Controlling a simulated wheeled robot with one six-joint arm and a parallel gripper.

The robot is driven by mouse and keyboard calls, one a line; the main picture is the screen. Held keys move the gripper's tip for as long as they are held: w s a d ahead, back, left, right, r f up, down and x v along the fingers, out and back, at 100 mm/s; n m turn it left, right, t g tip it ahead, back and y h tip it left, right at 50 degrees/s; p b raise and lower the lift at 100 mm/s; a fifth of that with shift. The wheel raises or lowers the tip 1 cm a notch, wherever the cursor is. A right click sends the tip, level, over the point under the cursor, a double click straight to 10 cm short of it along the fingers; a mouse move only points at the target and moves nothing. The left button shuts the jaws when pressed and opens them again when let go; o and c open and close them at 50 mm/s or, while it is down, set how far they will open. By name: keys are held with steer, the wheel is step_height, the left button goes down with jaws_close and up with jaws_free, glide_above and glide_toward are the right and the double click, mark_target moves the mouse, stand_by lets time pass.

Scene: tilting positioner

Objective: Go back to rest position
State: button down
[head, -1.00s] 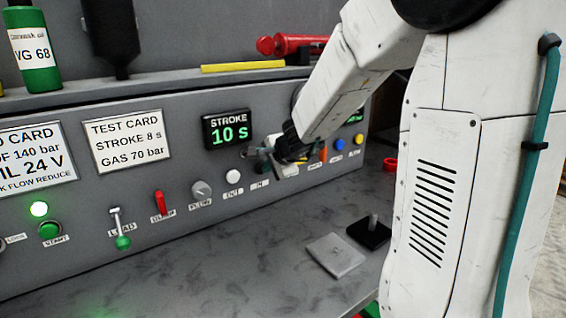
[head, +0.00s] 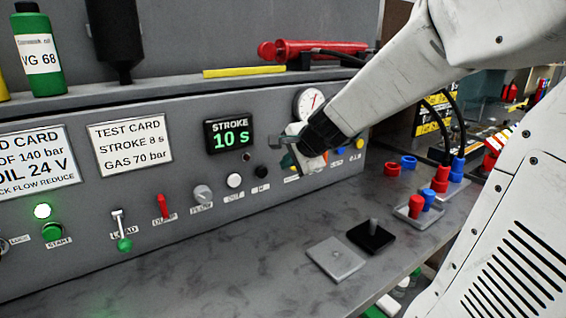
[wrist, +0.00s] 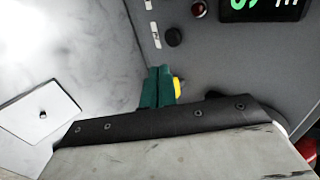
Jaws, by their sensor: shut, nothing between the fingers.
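My gripper (head: 288,152) is in front of the right part of the grey control panel (head: 90,238) in the head view, below the round gauge. Its fingers are shut and hold nothing. In the wrist view the green fingers (wrist: 158,88) are together, with a yellow button partly hidden behind them. The fingers cover part of the panel in the head view. The display (head: 230,135) reads STROKE 10 s.
The grey bench top (head: 200,270) carries a light plate (head: 335,258) and a black plate with a peg (head: 371,237). Red and blue fittings (head: 440,178) stand at the right. A red tool (head: 315,48) lies on the ledge. The front bench top is clear.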

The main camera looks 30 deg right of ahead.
stand_by(0.3)
steer(key=s+a+f+n+g+y, duration=0.3)
steer(key=s+a+n+g, duration=0.3)
steer(key=s+a+n, duration=0.65)
steer(key=s+r+n+g+h, duration=0.1)
steer(key=s+n, duration=0.4)
steer(key=s, duration=0.8)
steer(key=shift+s+r+g+h, duration=0.15)
steer(key=shift+s+g+h, duration=0.2)
steer(key=shift+g+h, duration=0.45)
